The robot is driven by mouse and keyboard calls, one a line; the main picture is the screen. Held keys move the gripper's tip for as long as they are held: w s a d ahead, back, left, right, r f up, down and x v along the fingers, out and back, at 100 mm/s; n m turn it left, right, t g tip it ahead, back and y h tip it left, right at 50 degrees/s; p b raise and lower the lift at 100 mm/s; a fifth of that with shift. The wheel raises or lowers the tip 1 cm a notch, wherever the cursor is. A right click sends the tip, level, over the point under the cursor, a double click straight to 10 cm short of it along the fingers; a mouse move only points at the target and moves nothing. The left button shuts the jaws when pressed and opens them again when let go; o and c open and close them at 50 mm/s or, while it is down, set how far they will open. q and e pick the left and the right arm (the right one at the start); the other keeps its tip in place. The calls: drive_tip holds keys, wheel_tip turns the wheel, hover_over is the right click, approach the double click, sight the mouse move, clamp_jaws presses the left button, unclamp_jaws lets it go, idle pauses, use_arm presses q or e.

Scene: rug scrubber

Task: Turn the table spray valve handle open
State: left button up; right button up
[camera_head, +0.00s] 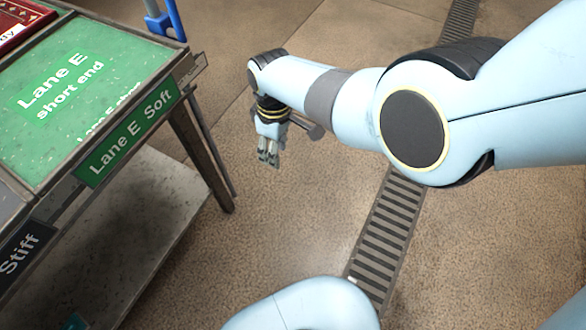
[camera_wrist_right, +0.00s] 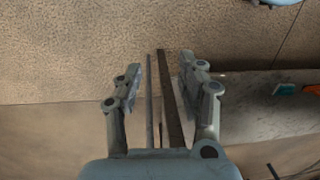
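I cannot make out the table spray valve or its handle in either view. My right gripper (camera_head: 268,158) hangs over the floor in the head view, to the right of the table and apart from it. In the right wrist view, its two fingers (camera_wrist_right: 160,78) are spread with nothing between them; the table's legs show beyond the gap. My left gripper is outside both views.
A table (camera_head: 127,140) with a green "Lane E" top stands at left, with a lower shelf (camera_head: 150,200). A blue upright piece (camera_head: 165,18) is behind it. A floor drain grate (camera_head: 388,225) runs at right. Teal (camera_wrist_right: 285,88) and orange (camera_wrist_right: 312,89) items lie on the shelf.

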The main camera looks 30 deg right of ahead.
drive_tip(key=s+d+f+m, duration=0.1)
drive_tip(key=s+d+f, duration=0.1)
drive_tip(key=s+f, duration=0.2)
drive_tip(key=shift+s+f, duration=0.2)
drive_tip(key=shift+s, duration=0.2)
